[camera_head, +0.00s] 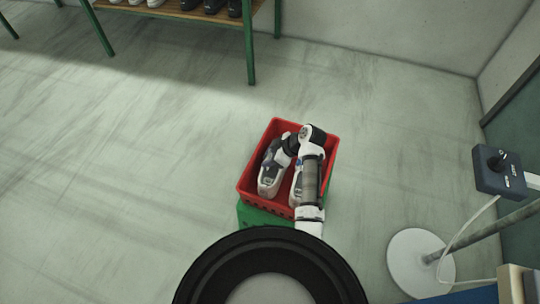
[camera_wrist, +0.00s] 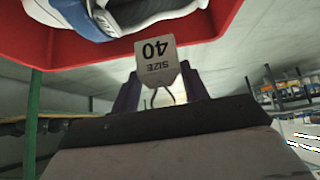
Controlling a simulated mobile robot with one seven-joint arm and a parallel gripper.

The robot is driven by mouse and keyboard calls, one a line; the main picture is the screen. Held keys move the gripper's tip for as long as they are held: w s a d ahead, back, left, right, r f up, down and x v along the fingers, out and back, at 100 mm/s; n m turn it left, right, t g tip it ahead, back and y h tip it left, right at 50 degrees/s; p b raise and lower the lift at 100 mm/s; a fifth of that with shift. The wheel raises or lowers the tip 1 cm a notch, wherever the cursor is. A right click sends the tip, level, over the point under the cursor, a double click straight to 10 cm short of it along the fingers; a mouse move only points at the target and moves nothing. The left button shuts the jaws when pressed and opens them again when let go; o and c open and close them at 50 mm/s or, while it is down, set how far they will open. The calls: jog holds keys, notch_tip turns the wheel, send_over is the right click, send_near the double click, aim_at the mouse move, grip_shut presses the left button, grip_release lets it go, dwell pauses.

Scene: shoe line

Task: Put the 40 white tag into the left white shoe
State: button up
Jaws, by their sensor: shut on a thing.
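My gripper (camera_wrist: 156,84) is shut on the 40 white tag (camera_wrist: 155,58), which reads "SIZE 40" upside down in the wrist view. The tag's dark strings hang between the fingers. The left white shoe (camera_head: 269,180) lies in the red crate, beside the right white shoe (camera_head: 296,186), which my arm partly covers. In the head view my gripper end is over the upper left of the crate, and the tag cannot be made out. A white shoe with blue parts (camera_wrist: 150,12) shows at the top of the wrist view, apart from the tag; I cannot tell which shoe.
The red crate (camera_head: 331,160) stands on a green crate (camera_head: 256,216); its wall also crosses the wrist view (camera_wrist: 205,27). A shoe rack (camera_head: 180,13) stands at the back. A control box (camera_head: 500,178) on a round-based stand is at right. The floor left is clear.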

jog(key=b, duration=0.6)
send_near(262, 171)
jog(key=shift+s+a+x, duration=0.25)
jog(key=shift+s+x, duration=0.1)
jog(key=shift+x, duration=1.55)
jog(key=shift+w+r, duration=0.1)
jog(key=shift+w, duration=0.1)
jog(key=o, duration=1)
jog(key=shift+o, duration=0.2)
jog(key=v, duration=1.4)
